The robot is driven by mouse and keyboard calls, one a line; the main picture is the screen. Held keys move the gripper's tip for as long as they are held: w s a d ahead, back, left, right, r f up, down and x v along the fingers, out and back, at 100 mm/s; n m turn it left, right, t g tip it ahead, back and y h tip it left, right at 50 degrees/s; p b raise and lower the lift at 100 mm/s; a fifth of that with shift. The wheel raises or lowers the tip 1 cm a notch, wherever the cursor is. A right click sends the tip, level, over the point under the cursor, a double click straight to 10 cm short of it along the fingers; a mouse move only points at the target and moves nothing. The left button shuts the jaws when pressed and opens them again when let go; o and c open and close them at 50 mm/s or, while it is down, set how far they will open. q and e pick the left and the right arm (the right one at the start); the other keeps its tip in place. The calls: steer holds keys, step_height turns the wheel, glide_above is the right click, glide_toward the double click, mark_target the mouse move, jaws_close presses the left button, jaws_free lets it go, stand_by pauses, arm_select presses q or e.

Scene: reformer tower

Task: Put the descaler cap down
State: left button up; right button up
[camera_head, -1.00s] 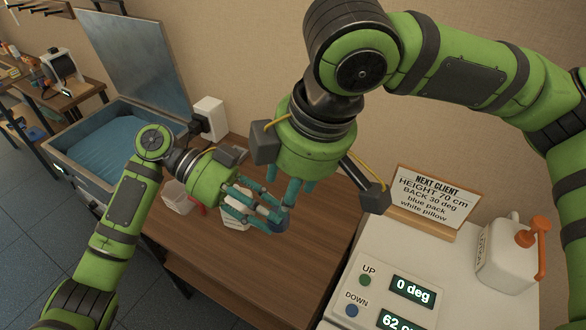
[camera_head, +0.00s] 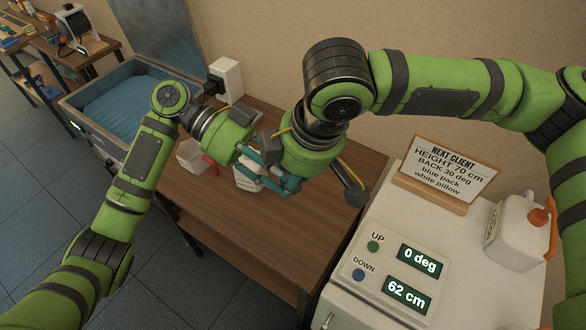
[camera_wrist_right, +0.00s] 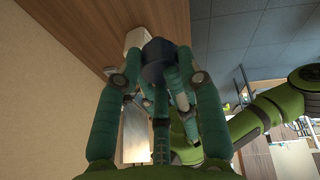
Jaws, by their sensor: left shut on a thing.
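The dark blue descaler cap (camera_head: 291,184) sits at the teal fingertips of my left gripper (camera_head: 275,172), which is shut on it above the wooden table. In the right wrist view the cap (camera_wrist_right: 155,58) shows large, between the tips of my right gripper (camera_wrist_right: 157,65). My right gripper (camera_head: 290,178) comes from above, close to the cap; its fingers overlap the left ones, so I cannot tell how far they are closed. A white bottle (camera_head: 247,180) stands on the table just beside my left fingers, partly hidden by them.
The wooden table (camera_head: 235,226) has clear room in front. A white bin (camera_head: 190,157) and a red item (camera_head: 211,165) are left of the bottle. A control cabinet (camera_head: 345,300) with a sign (camera_head: 447,170) and a white jug (camera_head: 517,232) stands at right.

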arm_select(q)
steer(key=o, duration=1.1)
steer(key=shift+o, duration=0.2)
